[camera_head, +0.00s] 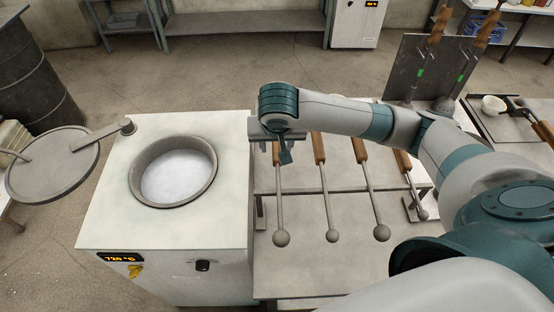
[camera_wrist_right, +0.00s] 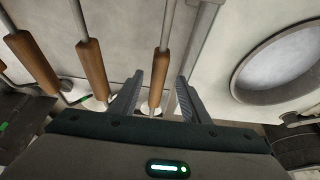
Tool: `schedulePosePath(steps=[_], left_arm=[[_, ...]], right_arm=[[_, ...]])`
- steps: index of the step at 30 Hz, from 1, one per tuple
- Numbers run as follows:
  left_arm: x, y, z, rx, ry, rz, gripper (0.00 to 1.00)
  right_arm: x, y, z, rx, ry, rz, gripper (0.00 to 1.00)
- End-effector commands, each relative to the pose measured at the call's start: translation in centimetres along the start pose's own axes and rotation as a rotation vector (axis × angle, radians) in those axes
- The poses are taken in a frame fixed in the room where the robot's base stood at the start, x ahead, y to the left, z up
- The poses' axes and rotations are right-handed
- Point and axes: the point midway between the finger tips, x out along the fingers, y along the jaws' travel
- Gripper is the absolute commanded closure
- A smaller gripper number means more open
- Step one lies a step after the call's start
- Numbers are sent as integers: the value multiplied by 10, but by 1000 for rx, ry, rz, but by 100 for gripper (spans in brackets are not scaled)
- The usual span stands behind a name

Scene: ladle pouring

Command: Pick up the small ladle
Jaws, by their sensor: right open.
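Several ladles with wooden handles and round grey ends lie side by side on the grey table. The leftmost ladle (camera_head: 280,205) has its handle under my right gripper (camera_head: 284,158). In the right wrist view its handle (camera_wrist_right: 158,85) stands between the two open fingers (camera_wrist_right: 159,78), with a gap on each side. Right of it lie a second ladle (camera_head: 327,195), a third ladle (camera_head: 371,195) and a shorter-looking ladle (camera_head: 413,185) by a small stand. I cannot tell from size alone which is the small ladle. My left gripper is not in view.
A white furnace (camera_head: 110,215) with a round open pot (camera_head: 178,175) stands just left of the ladles. Its round lid (camera_head: 50,165) is swung out left. A dark upright plate (camera_head: 405,70) with hanging tools stands behind my right arm. The table front (camera_head: 320,275) is clear.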

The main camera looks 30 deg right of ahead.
Motion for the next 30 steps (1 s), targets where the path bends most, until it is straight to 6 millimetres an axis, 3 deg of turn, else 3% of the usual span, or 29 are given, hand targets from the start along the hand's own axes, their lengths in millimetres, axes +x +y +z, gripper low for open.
schedulePosePath(steps=[4,10,25,26,30], left_arm=[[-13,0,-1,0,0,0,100],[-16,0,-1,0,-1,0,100],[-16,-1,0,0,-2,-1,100],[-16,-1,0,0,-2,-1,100],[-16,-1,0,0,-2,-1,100]], right_arm=[[16,4,-2,0,-2,6,58],[37,3,-2,0,0,2,58],[40,2,-1,0,1,1,58],[40,2,-1,0,1,1,60],[40,2,-1,0,1,1,94]])
